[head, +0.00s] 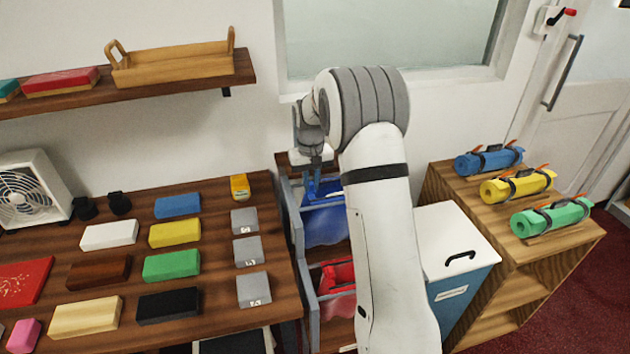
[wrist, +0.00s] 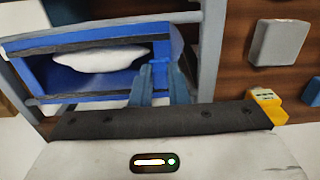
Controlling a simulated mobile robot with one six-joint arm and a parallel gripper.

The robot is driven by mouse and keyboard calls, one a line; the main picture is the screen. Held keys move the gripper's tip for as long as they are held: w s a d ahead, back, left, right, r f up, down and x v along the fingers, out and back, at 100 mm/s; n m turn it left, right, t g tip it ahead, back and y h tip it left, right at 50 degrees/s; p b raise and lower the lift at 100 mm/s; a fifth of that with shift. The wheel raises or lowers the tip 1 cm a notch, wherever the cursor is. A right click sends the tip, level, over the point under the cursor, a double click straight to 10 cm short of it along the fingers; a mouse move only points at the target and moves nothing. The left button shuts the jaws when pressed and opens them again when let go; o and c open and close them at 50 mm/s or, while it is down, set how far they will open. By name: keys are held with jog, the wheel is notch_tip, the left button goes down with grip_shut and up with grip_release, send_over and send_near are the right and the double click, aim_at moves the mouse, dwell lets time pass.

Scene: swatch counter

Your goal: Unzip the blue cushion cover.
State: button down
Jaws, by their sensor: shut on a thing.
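The blue cushion cover (head: 325,226) hangs in a grey rack beside the table, partly hidden by my arm in the head view. In the wrist view the blue cover (wrist: 60,82) gapes open between two dark zip edges, and a white cushion (wrist: 100,58) shows inside. My gripper (head: 316,190) is at the top of the cover. In the wrist view my gripper (wrist: 160,88) is at the right end of the opening, its blue fingers close together. It is shut on what seems to be the zip pull, mostly hidden between the fingers.
A red cover (head: 338,275) hangs lower in the rack (head: 287,212). The table to the left holds coloured blocks, grey swatches (head: 253,289) and a yellow object (head: 240,187). A white-lidded bin (head: 440,235) and a wooden shelf with rolled mats (head: 520,187) stand to the right.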

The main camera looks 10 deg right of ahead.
jog(key=shift+w+a+r, duration=0.15)
jog(key=shift+w+a, duration=0.05)
jog(key=shift+a, duration=0.1)
jog(key=c, duration=1.6)
grip_release()
jog(key=shift+w+a, duration=0.1)
jog(key=shift+a, duration=0.05)
jog(key=shift+o, duration=1)
jog(key=shift+d, duration=0.2)
notch_tip(320, 180, up, 6)
jog(key=shift+r+b, duration=0.25)
jog(key=shift+b, duration=0.2)
jog(key=shift+r, duration=0.55)
